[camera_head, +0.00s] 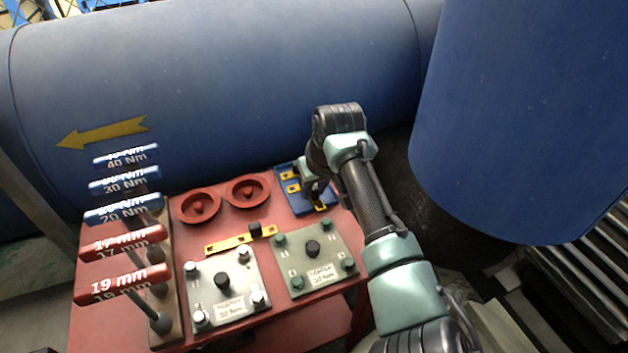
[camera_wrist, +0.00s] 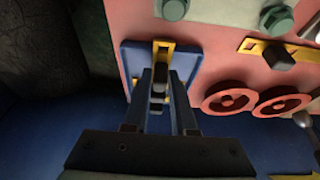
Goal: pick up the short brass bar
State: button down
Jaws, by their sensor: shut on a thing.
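A blue tray (camera_head: 284,182) on the red bench top holds short yellow brass pieces. One brass piece (camera_head: 320,207) shows at its front right, beside my gripper (camera_head: 316,190). In the wrist view my gripper (camera_wrist: 160,76) points down at the tray (camera_wrist: 131,62). Its fingers are closed on a small dark grip block (camera_wrist: 158,88), which appears to belong to the short brass bar (camera_wrist: 163,47) under the fingertips. The bar is partly hidden by the fingers. I cannot tell whether it touches the tray.
A longer brass bar (camera_head: 216,246) with a black knob lies on the red bench (camera_head: 184,238). Two red round holders (camera_head: 199,205) and two grey plates with bolts (camera_head: 228,288) are nearby. Labelled tool handles (camera_head: 123,283) stand at left. A large blue tank (camera_head: 230,80) is behind.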

jog(key=shift+f, duration=0.15)
jog(key=c, duration=1.2)
grip_release()
jog(key=o, duration=0.5)
jog(key=shift+f+b, duration=0.3)
jog(key=shift+b, duration=0.65)
jog(key=p+v, duration=0.8)
jog(key=v, duration=0.5)
jog(key=shift+r, duration=0.2)
jog(key=shift+a, duration=0.1)
